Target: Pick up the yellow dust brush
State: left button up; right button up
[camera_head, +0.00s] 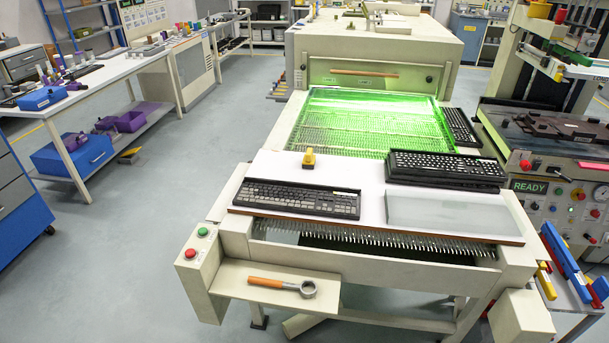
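A small yellow thing that looks like the dust brush (308,158) stands on the white board (370,181) at the front of the machine, just behind the left keyboard. Its bristles are too small to make out. The left keyboard (296,199) lies near the board's front left edge, apart from the brush. Neither of my grippers shows in the head view.
A stack of black keyboards (447,168) and a pale translucent panel (449,213) occupy the board's right side. A wooden-handled ring tool (285,285) lies on the front shelf. A green-lit mesh conveyor (366,125) lies behind. The board's middle is clear.

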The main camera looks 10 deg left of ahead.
aim_at(310, 161)
jog(key=u, duration=1.35)
jog(key=i+j+u, duration=0.4)
jog(key=i+u, duration=0.45)
jog(key=i+l+u, duration=0.1)
jog(key=i+u, duration=0.3)
jog(key=i, duration=0.2)
jog(key=i+z, duration=0.2)
jog(key=i, duration=0.2)
jog(key=i+j+z, duration=0.2)
jog(key=i, duration=0.25)
jog(key=i+z, duration=0.25)
jog(key=i, duration=0.15)
jog(key=i+l+z, duration=0.2)
jog(key=z, duration=0.2)
jog(key=i+z, duration=1.15)
jog(key=z, duration=0.15)
jog(key=i+u, duration=0.15)
jog(key=i, duration=0.8)
jog(key=i+l+u, duration=0.1)
jog(key=i, duration=0.9)
jog(key=i+z, duration=0.15)
jog(key=z, duration=0.25)
jog(key=i+z, duration=0.1)
jog(key=z, duration=0.3)
jog(key=i+j+z, duration=0.1)
jog(key=z, duration=0.3)
jog(key=i+j+z, duration=0.1)
jog(key=z, duration=0.25)
